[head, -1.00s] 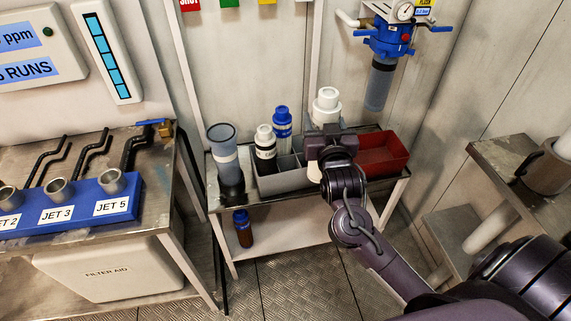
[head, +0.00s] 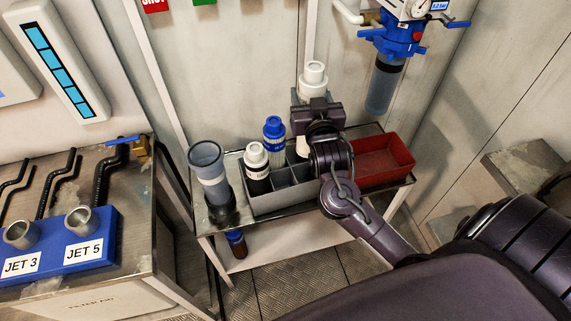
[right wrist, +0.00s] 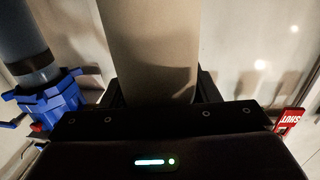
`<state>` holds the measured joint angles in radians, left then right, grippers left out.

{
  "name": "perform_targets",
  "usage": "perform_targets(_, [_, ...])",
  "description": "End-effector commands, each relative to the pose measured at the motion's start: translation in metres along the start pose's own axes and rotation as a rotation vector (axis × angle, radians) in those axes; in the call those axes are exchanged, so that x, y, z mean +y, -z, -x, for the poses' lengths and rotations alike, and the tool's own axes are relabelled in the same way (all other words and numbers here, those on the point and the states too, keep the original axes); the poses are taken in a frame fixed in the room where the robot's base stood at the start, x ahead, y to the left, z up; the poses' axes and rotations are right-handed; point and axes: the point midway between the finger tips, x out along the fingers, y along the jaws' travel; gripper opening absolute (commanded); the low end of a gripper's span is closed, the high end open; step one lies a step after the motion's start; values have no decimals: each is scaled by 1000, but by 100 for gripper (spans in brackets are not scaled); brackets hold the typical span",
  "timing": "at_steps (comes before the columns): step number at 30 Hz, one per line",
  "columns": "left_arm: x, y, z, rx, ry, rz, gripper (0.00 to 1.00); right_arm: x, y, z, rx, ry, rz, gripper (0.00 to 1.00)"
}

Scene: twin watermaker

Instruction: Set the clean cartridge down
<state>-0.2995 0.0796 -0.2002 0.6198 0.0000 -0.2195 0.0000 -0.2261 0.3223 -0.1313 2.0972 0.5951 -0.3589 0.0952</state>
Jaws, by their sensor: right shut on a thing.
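The clean cartridge (head: 313,76) is a white cylinder with a narrower stepped top. It stands roughly upright in my right gripper (head: 318,117), above the right part of the grey divided bin (head: 272,207). In the right wrist view the cartridge (right wrist: 152,45) is a plain pale cylinder between the fingers of my right gripper (right wrist: 155,90), which is shut on it. Its lower end shows only partly behind the gripper in the head view, and I cannot tell its exact height over the bin. My left gripper is not in view.
A white-capped dark bottle (head: 257,170) and a blue-capped bottle (head: 274,138) stand in the bin. A grey cup (head: 209,172) stands left of it, and a red tray (head: 385,172) lies right. A blue-headed filter housing (head: 392,45) hangs on the wall behind.

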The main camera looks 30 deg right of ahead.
Motion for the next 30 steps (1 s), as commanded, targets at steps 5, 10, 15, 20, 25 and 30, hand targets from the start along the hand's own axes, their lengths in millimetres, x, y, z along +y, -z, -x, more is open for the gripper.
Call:
perform_targets(5, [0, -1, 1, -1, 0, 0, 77, 0, -44, 0, -7, -1, 5, 29])
perform_targets(10, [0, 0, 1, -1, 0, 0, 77, 0, -90, 0, -5, 0, 5, 29])
perform_targets(15, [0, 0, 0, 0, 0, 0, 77, 0, -130, 0, -3, -1, 3, 29])
perform_targets(20, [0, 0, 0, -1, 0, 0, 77, -1, -151, 0, -2, 1, 1, 29])
perform_targets(25, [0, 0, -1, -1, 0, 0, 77, 0, -167, 1, -3, 0, 1, 29])
perform_targets(30, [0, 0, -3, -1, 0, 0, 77, 0, -189, 0, -2, 0, 1, 29])
